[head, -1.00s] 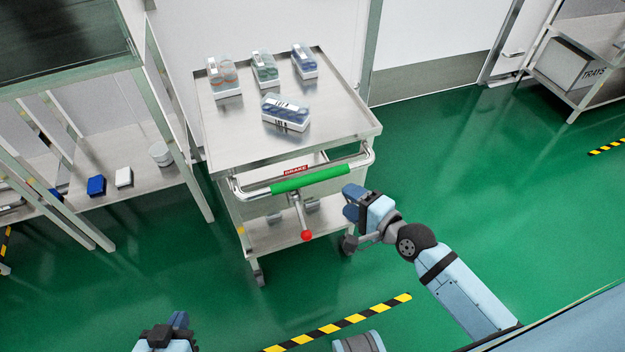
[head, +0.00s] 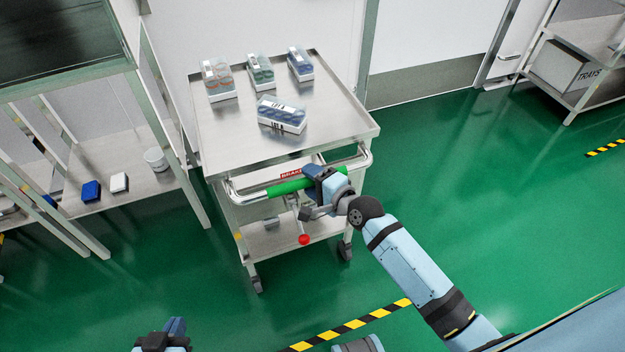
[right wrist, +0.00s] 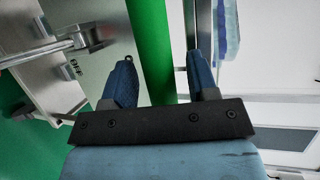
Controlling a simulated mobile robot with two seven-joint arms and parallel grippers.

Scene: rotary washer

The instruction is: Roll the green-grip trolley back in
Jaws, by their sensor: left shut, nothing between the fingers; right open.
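The trolley (head: 225,140) is a steel cart with a flat top and a lower shelf. Its push handle carries a green grip (head: 288,187), partly hidden by my right gripper (head: 318,180). In the right wrist view the green grip (right wrist: 150,45) runs between the open fingers of my right gripper (right wrist: 162,82); I cannot tell if they touch it. A lever with a red knob (head: 303,239) hangs below the red brake label (head: 291,174). My left gripper (head: 165,335) is shut and empty at the bottom edge, apart from the trolley.
Several bottle racks, such as the front one with blue tops (head: 282,115), stand on the trolley top. A steel bench (head: 125,185) is close on the left. A shelf with a trays box (head: 560,65) is far right. Striped tape (head: 350,325) marks the open green floor in front.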

